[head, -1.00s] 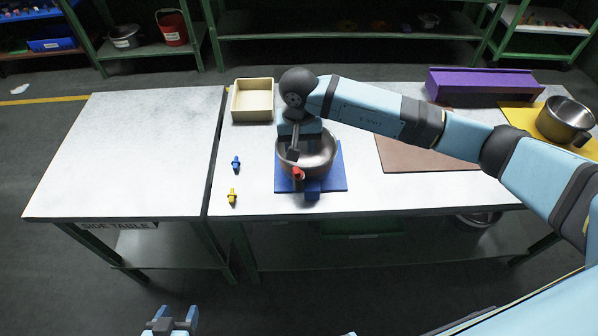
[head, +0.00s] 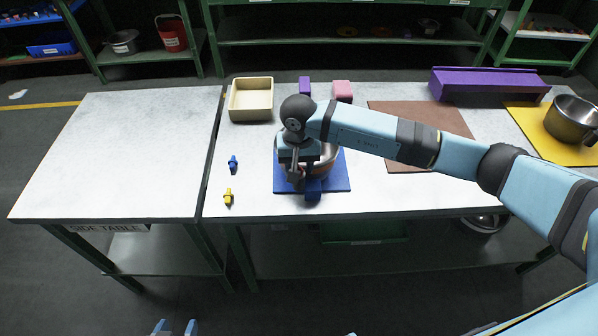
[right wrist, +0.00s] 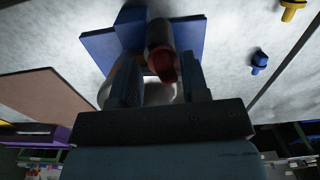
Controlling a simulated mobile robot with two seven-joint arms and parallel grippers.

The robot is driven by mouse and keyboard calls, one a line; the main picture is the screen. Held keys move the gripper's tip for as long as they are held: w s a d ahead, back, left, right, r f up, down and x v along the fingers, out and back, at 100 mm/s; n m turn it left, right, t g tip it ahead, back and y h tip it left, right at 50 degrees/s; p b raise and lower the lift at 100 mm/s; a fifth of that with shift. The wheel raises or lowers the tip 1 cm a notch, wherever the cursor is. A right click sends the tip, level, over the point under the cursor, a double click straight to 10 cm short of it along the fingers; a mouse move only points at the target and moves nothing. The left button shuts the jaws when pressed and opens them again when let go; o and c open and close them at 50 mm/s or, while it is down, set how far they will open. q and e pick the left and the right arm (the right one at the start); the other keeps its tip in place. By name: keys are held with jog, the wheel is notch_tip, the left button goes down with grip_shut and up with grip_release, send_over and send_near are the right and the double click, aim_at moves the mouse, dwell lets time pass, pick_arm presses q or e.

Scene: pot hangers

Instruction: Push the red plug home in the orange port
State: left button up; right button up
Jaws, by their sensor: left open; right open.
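In the right wrist view, a dark cylindrical piece with a red end (right wrist: 163,68) lies between the fingers of my right gripper (right wrist: 158,85). I cannot tell whether it is the red plug or a pot handle. In the head view my right gripper (head: 297,172) is over the front of a metal pot (head: 324,168) on a blue base (head: 338,181), and hides most of the red piece. The gripper is open; contact cannot be told. I cannot make out an orange port. My left gripper (head: 175,327) is open at the bottom edge, away from the table.
A blue plug (head: 233,163) and a yellow plug (head: 228,197) stand left of the base. A beige tray (head: 250,118), purple block (head: 305,86) and pink block (head: 342,91) are behind. A brown mat (head: 440,118) lies right. The side table (head: 130,150) is bare.

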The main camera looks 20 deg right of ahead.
grip_shut()
pick_arm(q)
jog(key=shift+w+r, duration=0.1)
jog(key=shift+r, duration=0.15)
jog(key=shift+f, duration=0.2)
pick_arm(e)
jog(key=shift+r, duration=0.25)
pick_arm(q)
jog(key=shift+r, duration=0.2)
pick_arm(e)
jog(key=shift+r, duration=0.35)
jog(key=shift+r, duration=0.25)
jog(key=shift+r+p, duration=0.65)
jog(key=shift+r, duration=0.7)
pick_arm(q)
jog(key=shift+r+p, duration=0.4)
jog(key=shift+r, duration=0.5)
pick_arm(e)
jog(key=shift+r, duration=1.35)
